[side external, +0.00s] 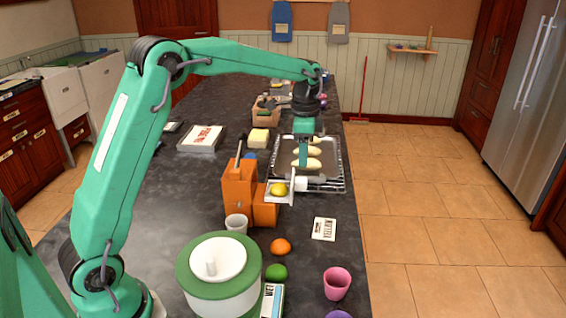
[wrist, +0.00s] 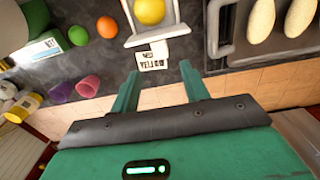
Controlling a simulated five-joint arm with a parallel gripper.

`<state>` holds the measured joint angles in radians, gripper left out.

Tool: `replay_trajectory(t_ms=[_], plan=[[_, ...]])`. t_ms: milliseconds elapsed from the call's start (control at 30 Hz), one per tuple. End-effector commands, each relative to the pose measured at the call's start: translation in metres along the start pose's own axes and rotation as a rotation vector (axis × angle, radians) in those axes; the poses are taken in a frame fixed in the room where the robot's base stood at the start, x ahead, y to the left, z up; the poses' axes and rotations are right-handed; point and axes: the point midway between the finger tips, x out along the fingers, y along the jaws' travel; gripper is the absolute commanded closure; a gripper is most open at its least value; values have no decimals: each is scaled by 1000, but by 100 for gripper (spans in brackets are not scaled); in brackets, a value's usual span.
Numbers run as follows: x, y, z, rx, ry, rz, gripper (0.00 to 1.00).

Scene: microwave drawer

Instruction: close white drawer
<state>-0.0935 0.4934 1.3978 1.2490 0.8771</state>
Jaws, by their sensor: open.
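The white drawer (side external: 299,184) sticks out of the right side of the orange cabinet (side external: 238,188). A yellow lemon (side external: 279,189) lies in it. In the wrist view the drawer (wrist: 158,35) is at the top centre with its front edge facing my gripper. My gripper (side external: 303,162) hangs pointing down over the baking tray area, behind the drawer in the side view. In the wrist view my two fingers (wrist: 159,70) are spread apart with nothing between them, and they are apart from the drawer front.
A metal baking tray (side external: 331,163) with pale loaves lies beyond the drawer. A printed card (side external: 324,229), an orange (side external: 281,246), a green lime (side external: 277,272) and a pink cup (side external: 337,283) stand nearer. The counter's right edge is close to the drawer.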

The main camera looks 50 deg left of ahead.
Motion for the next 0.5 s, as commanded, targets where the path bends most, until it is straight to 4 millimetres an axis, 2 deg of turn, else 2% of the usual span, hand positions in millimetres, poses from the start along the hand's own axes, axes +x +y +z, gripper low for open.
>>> replay_trajectory(t_ms=[267,500], plan=[[3,-1,0,3,-2,2,55],[19,0,0,2,-2,3,55]])
